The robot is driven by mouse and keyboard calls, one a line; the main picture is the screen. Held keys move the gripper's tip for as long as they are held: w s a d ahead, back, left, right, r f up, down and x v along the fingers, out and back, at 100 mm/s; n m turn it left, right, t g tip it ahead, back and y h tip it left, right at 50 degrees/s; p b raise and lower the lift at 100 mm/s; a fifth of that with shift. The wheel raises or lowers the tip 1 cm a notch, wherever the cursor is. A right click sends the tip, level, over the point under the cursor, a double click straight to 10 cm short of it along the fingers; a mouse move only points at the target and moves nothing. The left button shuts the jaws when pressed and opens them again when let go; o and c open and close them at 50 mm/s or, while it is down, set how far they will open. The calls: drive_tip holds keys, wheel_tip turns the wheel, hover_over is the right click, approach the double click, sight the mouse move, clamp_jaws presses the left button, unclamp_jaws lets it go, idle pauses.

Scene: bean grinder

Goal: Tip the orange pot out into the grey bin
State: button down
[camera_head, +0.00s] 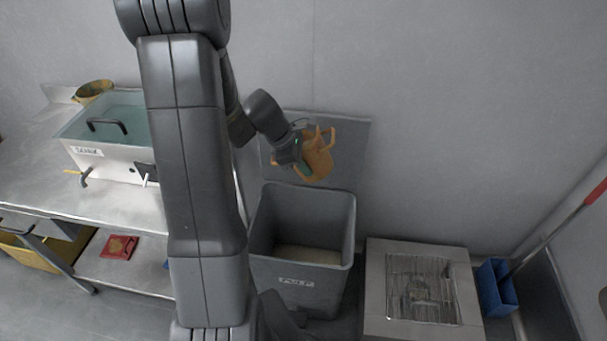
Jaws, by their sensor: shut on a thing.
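The orange pot (318,163) is held up in the air, above the back part of the grey bin (300,286). The pot looks tilted, and I cannot see into it clearly. My gripper (303,150) is shut on the pot at its left side; the fingertips are partly hidden. The grey bin stands on the floor with its top open. Pale tan material (308,255) lies in the bottom of the bin. My arm covers part of the bin's left side.
A steel table (40,165) on the left carries a box with a glassy lid (110,118) and a yellow bowl (94,90). A metal unit with a grille (420,290) stands right of the bin. A blue container (497,288) stands beyond it. A grey wall is close behind.

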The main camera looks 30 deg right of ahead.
sight(309, 183)
drive_tip(key=f+g+h+b, duration=0.1)
drive_tip(key=b, duration=0.3)
drive_tip(key=f+g+h+b, duration=0.1)
drive_tip(key=h+b, duration=0.1)
drive_tip(key=b, duration=0.2)
drive_tip(key=shift+s+d+f+g+h, duration=0.2)
drive_tip(key=shift+d+f+g+h, duration=0.05)
drive_tip(key=shift+d+g+h, duration=0.05)
drive_tip(key=f+g+h+b, duration=0.1)
drive_tip(key=h+b, duration=0.1)
drive_tip(key=b, duration=0.1)
drive_tip(key=f+g+h+b, duration=0.1)
drive_tip(key=h+b, duration=0.1)
drive_tip(key=b, duration=0.2)
drive_tip(key=f+g+h+b, duration=0.1)
drive_tip(key=g+b, duration=0.1)
drive_tip(key=b, duration=0.2)
drive_tip(key=shift+s+d+f+n+h, duration=0.2)
drive_tip(key=shift+d+f+n+h, duration=0.05)
drive_tip(key=shift+f+n+h, duration=0.15)
drive_tip(key=g+h+b, duration=0.1)
drive_tip(key=b, duration=0.1)
drive_tip(key=f+h+b, duration=0.1)
drive_tip(key=h+b, duration=0.1)
drive_tip(key=g+h+b, duration=0.1)
drive_tip(key=h+b, duration=0.1)
drive_tip(key=b, duration=0.1)
drive_tip(key=shift+w+d+f+n+g, duration=0.1)
drive_tip(key=shift+w+f+n+g, duration=0.2)
drive_tip(key=shift+f, duration=0.1)
